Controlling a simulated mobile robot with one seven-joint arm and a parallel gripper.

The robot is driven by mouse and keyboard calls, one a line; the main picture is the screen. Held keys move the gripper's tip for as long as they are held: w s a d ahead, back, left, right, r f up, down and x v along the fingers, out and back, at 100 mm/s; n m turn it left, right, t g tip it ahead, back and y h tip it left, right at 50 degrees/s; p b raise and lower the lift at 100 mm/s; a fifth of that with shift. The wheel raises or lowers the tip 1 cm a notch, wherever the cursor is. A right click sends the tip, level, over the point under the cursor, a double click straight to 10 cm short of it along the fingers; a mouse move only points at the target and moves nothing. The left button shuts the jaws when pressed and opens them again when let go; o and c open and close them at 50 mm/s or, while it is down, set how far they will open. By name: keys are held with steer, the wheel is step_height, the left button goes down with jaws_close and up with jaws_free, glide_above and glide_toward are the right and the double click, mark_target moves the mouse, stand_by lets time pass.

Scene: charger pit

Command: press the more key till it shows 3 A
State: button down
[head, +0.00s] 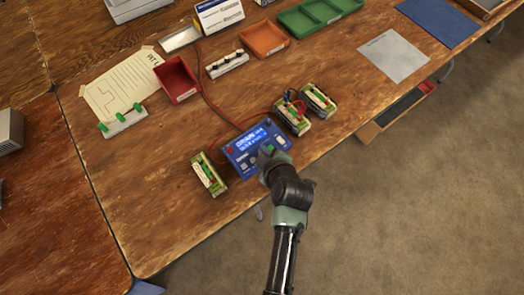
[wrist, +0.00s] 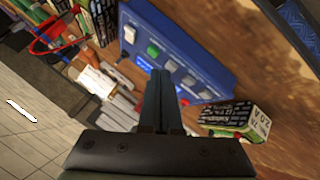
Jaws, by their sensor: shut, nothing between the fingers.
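The blue charger (head: 257,146) lies near the front edge of the wooden table. Its lit screen shows pale text too small to read surely. In the wrist view the charger (wrist: 205,40) shows a row of keys: a green key (wrist: 153,50) and several grey keys (wrist: 188,80). Which one is the more key I cannot tell. My gripper (head: 267,154) is shut and empty over the charger's front side and hides part of its keys. In the wrist view the shut fingers of my gripper (wrist: 163,76) point at the key row; contact cannot be told.
A battery pack (head: 208,174) lies left of the charger, and two more (head: 292,116) (head: 318,100) lie to its right. Red wires run behind the charger. A red bin (head: 179,80), an orange tray (head: 263,39) and a green tray (head: 313,16) stand farther back.

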steer(key=shift+f, duration=0.3)
stand_by(0.4)
steer(key=shift+r, duration=0.1)
steer(key=shift+r+p, duration=0.35)
steer(key=shift+r, duration=0.35)
steer(key=shift+r, duration=0.1)
step_height(320, 180, up, 5)
steer(key=p, duration=0.4)
stand_by(0.7)
